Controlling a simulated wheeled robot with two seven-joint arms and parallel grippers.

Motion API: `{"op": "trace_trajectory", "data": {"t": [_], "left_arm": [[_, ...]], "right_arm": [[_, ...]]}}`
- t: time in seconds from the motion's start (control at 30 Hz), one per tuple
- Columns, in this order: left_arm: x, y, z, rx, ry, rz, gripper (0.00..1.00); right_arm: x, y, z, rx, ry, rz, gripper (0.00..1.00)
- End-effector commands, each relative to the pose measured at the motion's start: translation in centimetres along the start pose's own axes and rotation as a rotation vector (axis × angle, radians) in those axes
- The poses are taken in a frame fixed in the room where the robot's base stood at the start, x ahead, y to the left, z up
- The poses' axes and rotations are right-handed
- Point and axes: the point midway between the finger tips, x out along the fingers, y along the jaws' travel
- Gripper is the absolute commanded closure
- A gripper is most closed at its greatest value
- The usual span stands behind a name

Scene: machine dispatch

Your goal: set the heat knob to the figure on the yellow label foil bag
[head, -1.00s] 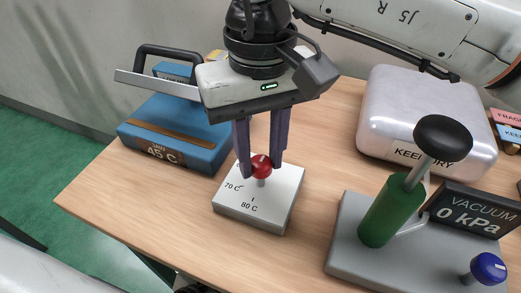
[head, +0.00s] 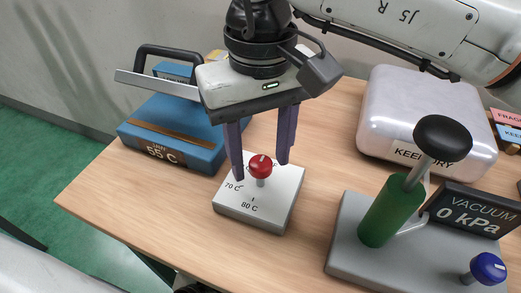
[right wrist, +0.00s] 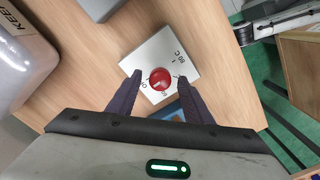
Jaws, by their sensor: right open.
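The red heat knob (head: 260,167) stands on a white dial block (head: 262,212) marked 70 C and 80 C; its other marks are partly hidden. A pale pointer line shows on the knob's top, and the knob also shows in the right wrist view (right wrist: 160,79). My right gripper (head: 260,164) is open, its fingers on either side of the knob and apart from it. The blue sealer (head: 190,125) shows 55 C on its front. No foil bag with a yellow label can be made out; a small yellow patch (head: 217,55) shows behind my right gripper. My left gripper is out of view.
A silver KEEP DRY case (head: 400,105) stands at the back right. A vacuum station (head: 350,240) with a green cylinder, black-knobbed lever, 0 kPa display and blue knob (head: 488,268) is at the front right. Bare table lies left of the dial block.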

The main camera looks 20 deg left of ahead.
Motion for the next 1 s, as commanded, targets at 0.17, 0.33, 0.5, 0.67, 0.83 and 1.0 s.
{"op": "trace_trajectory", "data": {"t": [0.17, 0.33, 0.5, 0.67, 0.83, 1.0], "left_arm": [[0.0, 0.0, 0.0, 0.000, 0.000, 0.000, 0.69], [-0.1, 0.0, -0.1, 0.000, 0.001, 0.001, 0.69], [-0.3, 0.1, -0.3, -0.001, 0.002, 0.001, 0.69], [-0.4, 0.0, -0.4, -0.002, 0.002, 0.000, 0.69], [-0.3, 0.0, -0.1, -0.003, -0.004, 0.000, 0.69], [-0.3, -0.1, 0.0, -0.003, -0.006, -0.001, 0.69]], "right_arm": [[-1.1, 0.0, 0.0, 0.001, 0.000, 0.001, 0.54], [-4.3, 0.0, -0.1, 0.003, 0.003, 0.001, 0.54], [-7.6, 0.0, 0.0, 0.001, 0.002, 0.000, 0.54], [-9.6, 0.0, 0.0, 0.001, 0.001, 0.000, 0.54], [-10.3, 0.0, 0.0, 0.000, 0.000, 0.000, 0.54], [-10.3, 0.0, 0.0, -0.001, 0.000, 0.000, 0.54]]}}
